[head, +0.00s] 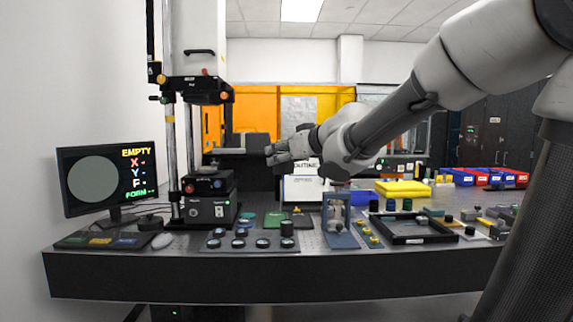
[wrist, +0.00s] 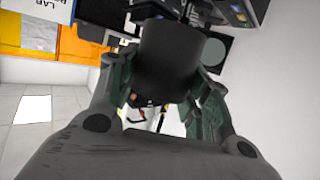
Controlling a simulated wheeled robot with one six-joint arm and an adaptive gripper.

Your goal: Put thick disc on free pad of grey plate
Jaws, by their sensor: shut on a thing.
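My gripper (head: 272,154) is raised above the back of the bench, pointing left in the head view. In the wrist view its fingers (wrist: 165,100) are shut on a thick dark disc (wrist: 168,55), seen as a broad cylinder between them. In the head view a dark shape at the fingertips looks like this disc (head: 258,143). The grey plate (head: 252,250) lies at the front of the bench, below and apart from the gripper. I cannot tell which pad is free.
The interferometer stand (head: 210,209) with its column rises left of the gripper. A monitor (head: 104,178) reading EMPTY stands at the far left. A blue fixture (head: 340,222) and a black-framed tray (head: 415,241) stand right of the plate. Yellow and coloured bins lie farther right.

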